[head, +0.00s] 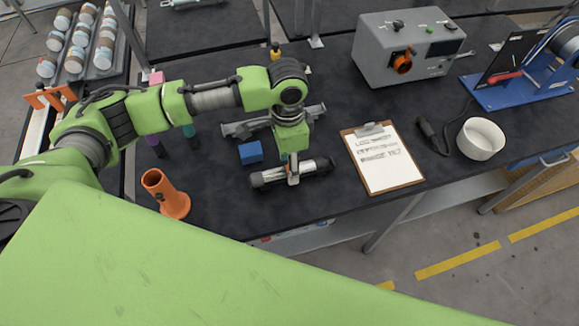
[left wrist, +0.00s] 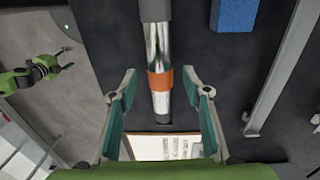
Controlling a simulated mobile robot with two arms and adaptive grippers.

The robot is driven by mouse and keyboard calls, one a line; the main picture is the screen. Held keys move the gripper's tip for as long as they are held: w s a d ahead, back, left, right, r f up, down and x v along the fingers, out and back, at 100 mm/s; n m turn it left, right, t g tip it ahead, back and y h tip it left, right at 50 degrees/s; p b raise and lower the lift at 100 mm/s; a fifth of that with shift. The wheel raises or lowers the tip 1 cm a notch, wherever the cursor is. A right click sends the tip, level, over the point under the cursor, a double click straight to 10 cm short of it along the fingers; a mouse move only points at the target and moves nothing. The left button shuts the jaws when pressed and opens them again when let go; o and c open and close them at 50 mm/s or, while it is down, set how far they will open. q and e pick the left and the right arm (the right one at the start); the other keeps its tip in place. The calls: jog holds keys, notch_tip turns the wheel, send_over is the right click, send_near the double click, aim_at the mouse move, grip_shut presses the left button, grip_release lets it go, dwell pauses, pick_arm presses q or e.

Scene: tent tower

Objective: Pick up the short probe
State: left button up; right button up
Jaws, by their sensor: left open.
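A cylinder with dark ends and a shiny middle lies on the dark table, seemingly the short probe (head: 318,167). In the left wrist view the probe (left wrist: 158,45) shows a grey collar and an orange band, with its near end between my fingers. My left gripper (head: 293,178) is above it, pointing down. Its fingers (left wrist: 164,110) are open, one on each side of the probe, with gaps to it. Part of the probe is hidden behind the gripper in the head view.
A blue block (head: 250,152) and a grey metal bracket (head: 240,128) lie behind the probe. An orange holder (head: 168,195) stands left. A clipboard (head: 383,162), a white bowl (head: 481,139) and a grey box (head: 408,48) are to the right. The table's front edge is close.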

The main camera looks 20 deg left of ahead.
pick_arm(q)
jog(key=shift+f, duration=0.8)
grip_shut()
jog(key=shift+r, duration=0.15)
